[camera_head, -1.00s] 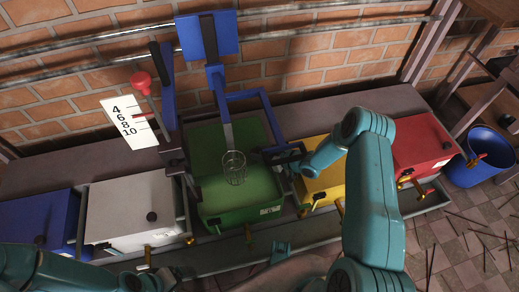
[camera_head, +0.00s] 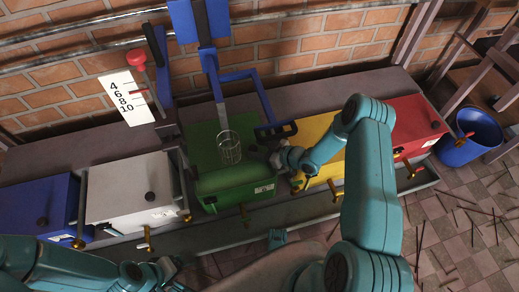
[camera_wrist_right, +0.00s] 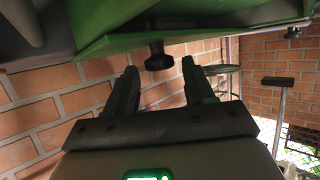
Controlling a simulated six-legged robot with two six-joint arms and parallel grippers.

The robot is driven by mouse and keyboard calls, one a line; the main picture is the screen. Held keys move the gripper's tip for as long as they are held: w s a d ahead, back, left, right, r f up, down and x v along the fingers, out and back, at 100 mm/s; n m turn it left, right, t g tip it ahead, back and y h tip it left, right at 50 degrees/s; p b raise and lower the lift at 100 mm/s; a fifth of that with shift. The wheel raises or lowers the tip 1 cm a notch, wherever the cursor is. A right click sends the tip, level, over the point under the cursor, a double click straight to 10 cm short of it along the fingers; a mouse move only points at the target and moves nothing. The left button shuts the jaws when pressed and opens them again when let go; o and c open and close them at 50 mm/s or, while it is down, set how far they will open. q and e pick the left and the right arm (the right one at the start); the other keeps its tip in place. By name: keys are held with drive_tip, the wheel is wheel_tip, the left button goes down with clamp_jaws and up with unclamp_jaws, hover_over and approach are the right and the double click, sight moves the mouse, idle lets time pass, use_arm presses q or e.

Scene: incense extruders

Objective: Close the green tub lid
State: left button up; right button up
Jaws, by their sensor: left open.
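The green tub (camera_head: 238,196) stands in the middle of the row, between the white and yellow tubs. Its green lid (camera_head: 203,150) appears raised, leaning back toward the wall. In the right wrist view the lid (camera_wrist_right: 200,38) runs across the top, with its black knob (camera_wrist_right: 157,57) standing out below it. My right gripper (camera_head: 263,149) is at the right side of the green tub. In the wrist view its fingers are apart, one either side of the knob and seemingly just short of it. My left gripper (camera_head: 158,273) is open and empty at the bottom, away from the tub.
A clear glass-like cylinder (camera_head: 229,148) and a blue press frame (camera_head: 210,60) stand over the green tub. White (camera_head: 120,190), blue (camera_head: 45,205), yellow (camera_head: 318,145) and red (camera_head: 405,125) tubs line the bench. A blue bucket (camera_head: 465,150) stands at the right.

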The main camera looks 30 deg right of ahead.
drive_tip(key=p+v, duration=0.4)
drive_tip(key=v, duration=1.2)
drive_tip(key=shift+d+r, duration=0.1)
drive_tip(key=shift+d, duration=0.05)
